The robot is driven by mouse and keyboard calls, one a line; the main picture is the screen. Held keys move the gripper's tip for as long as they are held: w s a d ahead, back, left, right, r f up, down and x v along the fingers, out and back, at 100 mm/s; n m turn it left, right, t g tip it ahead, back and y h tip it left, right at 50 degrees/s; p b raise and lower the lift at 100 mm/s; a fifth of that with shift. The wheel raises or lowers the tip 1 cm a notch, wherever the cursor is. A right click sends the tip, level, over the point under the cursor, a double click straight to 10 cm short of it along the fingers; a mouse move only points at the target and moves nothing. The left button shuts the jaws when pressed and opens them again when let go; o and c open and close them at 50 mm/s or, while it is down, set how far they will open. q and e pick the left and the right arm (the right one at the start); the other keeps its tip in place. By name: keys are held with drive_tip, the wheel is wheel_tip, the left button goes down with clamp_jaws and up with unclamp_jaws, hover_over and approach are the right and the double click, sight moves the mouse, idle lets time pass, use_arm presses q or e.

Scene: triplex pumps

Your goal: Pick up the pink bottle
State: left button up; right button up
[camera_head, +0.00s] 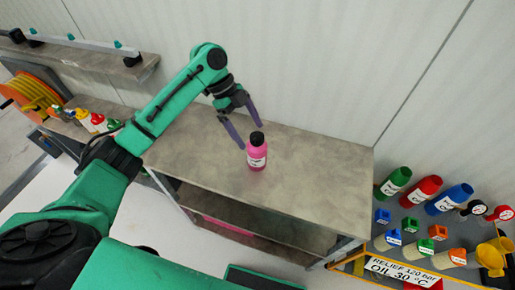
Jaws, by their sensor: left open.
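The pink bottle (257,160) with a black cap and a white label stands upright on the grey workbench (310,185), near its middle. My left gripper (250,132) comes in from the left and is open. Its two dark purple fingers are spread just above and behind the bottle's cap, one to the left and one to the right in the picture. I cannot tell whether a finger touches the cap. The bottle's body is free of the fingers. My right gripper is not in view.
The bench around the bottle is clear. A wall stands close behind it. At the right, a lower rack holds green, red and blue bottles (423,189), small coloured containers and a white sign (402,272). At the left are an orange hose reel (32,92) and several small bottles (92,121).

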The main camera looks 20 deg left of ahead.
sight(265, 158)
use_arm(q)
drive_tip(key=x, duration=0.3)
drive_tip(key=shift+w+f, duration=0.1)
drive_tip(key=shift+w, duration=0.05)
drive_tip(key=p+x, duration=0.2)
drive_tip(key=x, duration=0.3)
drive_tip(key=shift+d+f, duration=0.1)
drive_tip(key=shift+f, duration=0.2)
drive_tip(key=c, duration=1.3)
clamp_jaws()
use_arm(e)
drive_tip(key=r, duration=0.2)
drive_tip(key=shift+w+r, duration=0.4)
